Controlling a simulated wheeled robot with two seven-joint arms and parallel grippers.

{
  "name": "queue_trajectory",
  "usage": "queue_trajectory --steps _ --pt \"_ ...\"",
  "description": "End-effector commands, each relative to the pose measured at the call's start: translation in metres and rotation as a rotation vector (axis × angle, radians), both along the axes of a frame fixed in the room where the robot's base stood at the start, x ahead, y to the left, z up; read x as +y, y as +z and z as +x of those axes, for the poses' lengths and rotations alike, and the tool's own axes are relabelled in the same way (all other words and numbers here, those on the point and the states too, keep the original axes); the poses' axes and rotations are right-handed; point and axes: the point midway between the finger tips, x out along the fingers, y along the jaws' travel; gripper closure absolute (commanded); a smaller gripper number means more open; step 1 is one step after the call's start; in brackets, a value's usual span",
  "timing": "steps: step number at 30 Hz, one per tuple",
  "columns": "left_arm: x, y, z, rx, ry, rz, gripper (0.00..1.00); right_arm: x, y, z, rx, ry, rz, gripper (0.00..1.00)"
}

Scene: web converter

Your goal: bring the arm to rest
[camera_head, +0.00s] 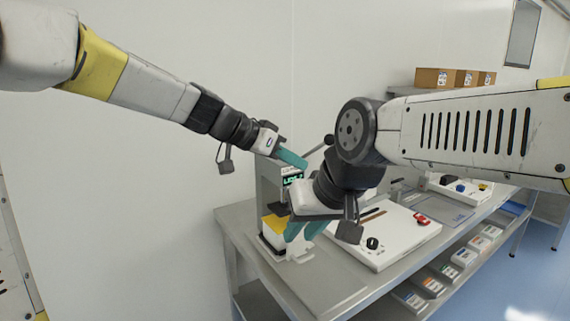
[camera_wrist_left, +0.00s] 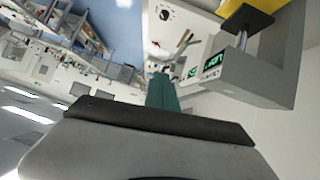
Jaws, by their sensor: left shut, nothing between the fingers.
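My left gripper (camera_head: 293,159) is shut and empty, its teal fingers pointing right beside the top of the grey machine. In the left wrist view its teal fingers (camera_wrist_left: 162,92) show together as one block with nothing held. My right gripper (camera_head: 304,231) hangs low in front of the machine, its two teal fingertips apart and nothing seen between them. The right arm crosses the view from the right and hides part of the bench and machine.
The grey machine with a green display (camera_head: 292,180) stands on the metal bench (camera_head: 236,222); it also shows in the left wrist view (camera_wrist_left: 245,72). A white panel with a black knob (camera_head: 378,258) lies to its right. Cardboard boxes (camera_head: 437,78) sit on a shelf behind.

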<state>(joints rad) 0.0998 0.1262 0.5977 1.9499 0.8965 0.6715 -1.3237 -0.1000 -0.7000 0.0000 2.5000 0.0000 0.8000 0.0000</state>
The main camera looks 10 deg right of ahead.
Motion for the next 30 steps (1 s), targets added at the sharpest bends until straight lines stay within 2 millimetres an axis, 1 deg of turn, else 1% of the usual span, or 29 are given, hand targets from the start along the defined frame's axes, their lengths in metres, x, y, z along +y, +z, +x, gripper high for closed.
queue_trajectory --steps 5,8,11,12,14,15,17,18,21,24,25,27,30 --pt "0.004 -0.001 -0.002 0.003 0.009 0.011 1.0 0.0 0.0 0.0 0.0 0.0 0.0 0.74" --pt "0.022 -0.006 -0.011 0.023 0.054 0.062 1.0 0.0 0.0 0.0 0.0 0.0 0.0 0.74" --pt "0.062 -0.016 -0.028 0.065 0.161 0.149 1.0 0.0 0.0 0.0 0.0 0.0 0.0 0.74" --pt "0.083 -0.02 -0.037 0.088 0.219 0.186 1.0 0.0 0.0 0.0 0.0 0.0 0.0 0.74" --pt "0.118 -0.026 -0.052 0.123 0.323 0.237 1.0 0.0 0.0 0.0 0.0 0.0 0.0 0.74" --pt "0.141 -0.029 -0.062 0.147 0.397 0.262 1.0 0.0 0.0 0.0 0.0 0.0 0.0 0.74" --pt "0.176 -0.035 -0.079 0.185 0.51 0.29 1.0 0.0 0.0 0.0 0.0 0.0 0.0 0.74" --pt "0.198 -0.038 -0.09 0.209 0.587 0.3 1.0 0.0 0.0 0.0 0.0 0.0 0.0 0.74" --pt "0.247 -0.048 -0.118 0.264 0.765 0.305 1.0 0.0 0.0 0.0 0.0 0.0 0.0 0.74" --pt "0.282 -0.058 -0.141 0.307 0.906 0.29 1.0 0.0 0.0 0.0 0.0 0.0 0.0 0.74" --pt "0.29 -0.06 -0.146 0.318 0.941 0.283 1.0 0.0 0.0 0.0 0.0 0.0 0.0 0.74" --pt "0.304 -0.066 -0.156 0.339 1.001 0.27 1.0 0.0 0.0 0.0 0.0 0.0 0.0 0.74" --pt "0.315 -0.07 -0.164 0.357 1.049 0.259 1.0 0.0 0.0 0.0 0.0 0.0 0.0 0.74"
